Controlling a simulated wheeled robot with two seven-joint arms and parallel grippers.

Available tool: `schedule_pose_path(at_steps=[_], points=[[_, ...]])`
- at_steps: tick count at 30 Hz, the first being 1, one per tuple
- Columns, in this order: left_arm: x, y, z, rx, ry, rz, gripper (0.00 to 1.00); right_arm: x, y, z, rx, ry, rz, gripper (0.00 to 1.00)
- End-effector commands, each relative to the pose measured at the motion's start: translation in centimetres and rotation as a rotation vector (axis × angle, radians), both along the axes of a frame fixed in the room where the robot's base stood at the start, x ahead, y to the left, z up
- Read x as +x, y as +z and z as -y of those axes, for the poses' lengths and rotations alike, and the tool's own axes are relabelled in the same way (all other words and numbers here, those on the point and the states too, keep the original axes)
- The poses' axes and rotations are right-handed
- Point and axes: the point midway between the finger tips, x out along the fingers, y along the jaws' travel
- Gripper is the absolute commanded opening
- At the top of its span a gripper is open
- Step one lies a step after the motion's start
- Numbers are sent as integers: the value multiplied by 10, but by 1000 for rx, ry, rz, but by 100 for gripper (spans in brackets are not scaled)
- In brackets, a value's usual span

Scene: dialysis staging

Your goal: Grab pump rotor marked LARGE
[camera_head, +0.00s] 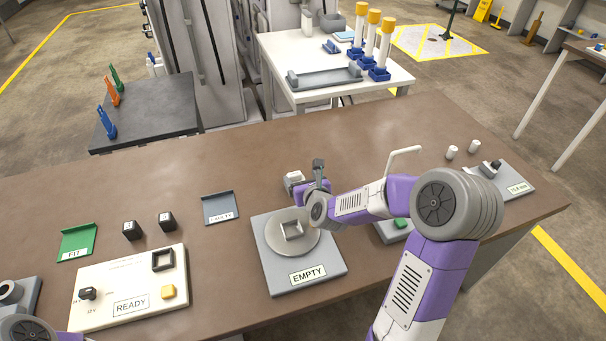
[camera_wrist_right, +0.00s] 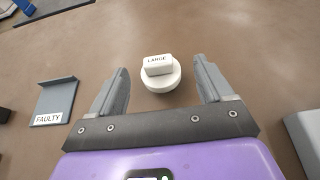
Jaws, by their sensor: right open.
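The pump rotor marked LARGE (camera_wrist_right: 160,72) is a white block on a round white base, upright on the brown table. It also shows in the head view as a small white piece (camera_head: 293,177) behind the EMPTY station, partly hidden by my gripper. My right gripper (camera_wrist_right: 162,75) is open, its two grey fingers apart on either side of the rotor in the wrist view, with nothing held. In the head view my right gripper (camera_head: 306,178) is beside the rotor; whether a finger touches it I cannot tell. My left gripper is not in view.
The EMPTY station (camera_head: 327,279) has a grey disc with a square socket. Nearby are the FAULTY tray (camera_head: 219,204), two dark cubes, the FIT tray (camera_head: 77,241) and the READY panel (camera_head: 95,318). Two small white cylinders (camera_head: 452,152) stand right. A white bent handle rises behind my right arm.

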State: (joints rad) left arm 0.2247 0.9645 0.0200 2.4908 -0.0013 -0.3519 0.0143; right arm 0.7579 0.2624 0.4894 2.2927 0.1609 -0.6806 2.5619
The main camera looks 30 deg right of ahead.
Motion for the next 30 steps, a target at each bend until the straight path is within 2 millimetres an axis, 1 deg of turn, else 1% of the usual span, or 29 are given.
schedule_pose_path(at_steps=[8,12,15,19,25,26,30], points=[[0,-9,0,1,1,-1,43,25,-17,4,3,-3,0,80],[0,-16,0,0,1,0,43,43,-32,3,4,-2,-1,80],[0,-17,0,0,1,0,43,54,-34,6,2,-4,0,80],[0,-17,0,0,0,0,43,61,-37,8,2,-4,-1,80],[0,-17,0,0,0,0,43,61,-36,8,1,-4,-1,80],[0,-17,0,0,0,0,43,61,-36,8,1,-4,-1,77],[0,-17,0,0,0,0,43,61,-36,8,1,-4,-1,55]])
